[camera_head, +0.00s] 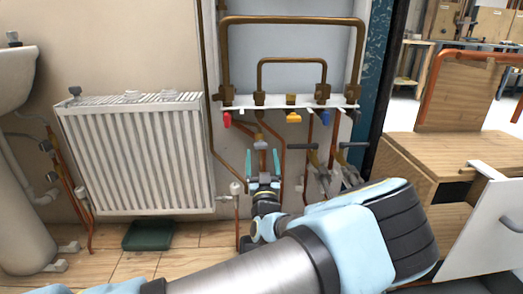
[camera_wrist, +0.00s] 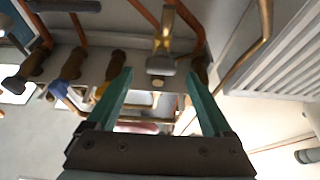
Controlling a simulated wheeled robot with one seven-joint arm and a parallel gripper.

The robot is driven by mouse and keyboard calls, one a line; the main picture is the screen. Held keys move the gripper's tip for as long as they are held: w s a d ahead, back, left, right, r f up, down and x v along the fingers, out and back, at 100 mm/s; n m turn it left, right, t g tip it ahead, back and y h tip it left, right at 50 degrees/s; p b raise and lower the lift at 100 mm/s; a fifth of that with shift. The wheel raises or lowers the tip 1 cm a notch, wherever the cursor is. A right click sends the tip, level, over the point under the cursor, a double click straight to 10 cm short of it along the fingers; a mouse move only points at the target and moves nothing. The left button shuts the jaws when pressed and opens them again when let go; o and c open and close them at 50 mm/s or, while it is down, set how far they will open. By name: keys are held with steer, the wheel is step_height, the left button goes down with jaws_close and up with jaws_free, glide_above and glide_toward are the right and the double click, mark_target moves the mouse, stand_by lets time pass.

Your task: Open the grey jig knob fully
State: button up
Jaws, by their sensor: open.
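The grey jig knob (camera_head: 261,145) sits on a brass valve body on a copper pipe below the white valve rail. In the wrist view the grey knob (camera_wrist: 161,66) shows end-on below its brass body (camera_wrist: 165,35), between the two green fingers in the picture. My gripper (camera_head: 263,158) is open and points up at the knob from below in the head view. In the wrist view my gripper (camera_wrist: 158,74) has its fingertips spread to either side of the knob. I see no clear contact, and the remaining gap in depth is hard to tell.
Red (camera_head: 227,119), yellow (camera_head: 293,117) and blue (camera_head: 323,118) knobs hang from the rail above. Black-handled levers (camera_head: 303,146) are close on the right. A white radiator (camera_head: 135,155) stands left. A wooden bench (camera_head: 450,150) stands right.

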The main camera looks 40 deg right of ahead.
mark_target(261, 149)
steer(key=shift+b+x, duration=0.4)
steer(key=shift+x, duration=2)
steer(key=shift+f, duration=0.1)
jaws_close()
